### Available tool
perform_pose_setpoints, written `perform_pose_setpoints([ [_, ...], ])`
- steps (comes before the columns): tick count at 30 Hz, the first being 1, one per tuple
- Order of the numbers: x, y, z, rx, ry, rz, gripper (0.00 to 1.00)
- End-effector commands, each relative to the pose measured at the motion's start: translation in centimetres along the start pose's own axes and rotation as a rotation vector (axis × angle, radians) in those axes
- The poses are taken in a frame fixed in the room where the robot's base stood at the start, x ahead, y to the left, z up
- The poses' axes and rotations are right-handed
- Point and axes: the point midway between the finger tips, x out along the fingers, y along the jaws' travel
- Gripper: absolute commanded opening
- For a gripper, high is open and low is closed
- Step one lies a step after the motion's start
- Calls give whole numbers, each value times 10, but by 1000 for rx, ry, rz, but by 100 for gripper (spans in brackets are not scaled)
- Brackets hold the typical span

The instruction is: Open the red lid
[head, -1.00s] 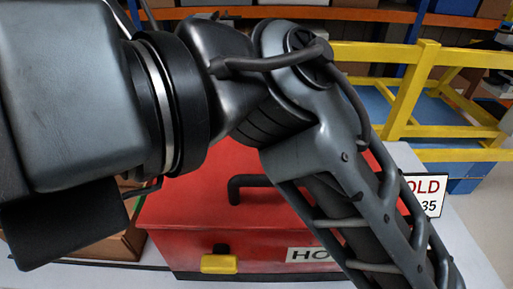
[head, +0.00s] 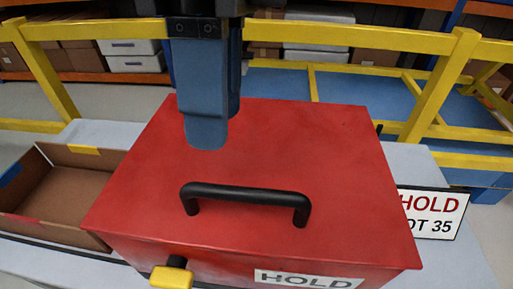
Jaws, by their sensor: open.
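The red lid (head: 330,150) is the flat top of a red box and lies shut. A black bar handle (head: 245,192) stands on it towards the front edge. A yellow latch (head: 172,277) with a black part above it sits on the box front. I cannot tell if it is fastened. My gripper (head: 208,138) points down over the back left part of the lid, behind the handle and apart from it. It is open, with one finger largely hiding the other, and holds nothing. Its exact height above the lid is unclear.
A "HOLD" label (head: 308,279) is on the box front. A "HOLD" sign (head: 432,213) stands to the right. An open cardboard box (head: 60,197) is at the left on the grey table (head: 460,262). Yellow rails (head: 400,40) run behind.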

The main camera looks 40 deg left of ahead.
Motion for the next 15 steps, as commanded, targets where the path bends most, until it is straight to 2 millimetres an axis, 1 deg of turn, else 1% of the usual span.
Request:
perform_pose_setpoints([
  [2,-1,-3,-4,7,22,-14,42],
  [5,5,-3,-5,8,28,-15,42],
  [8,18,-3,-5,8,25,-15,42],
  [15,55,-3,-6,7,24,-13,42],
])
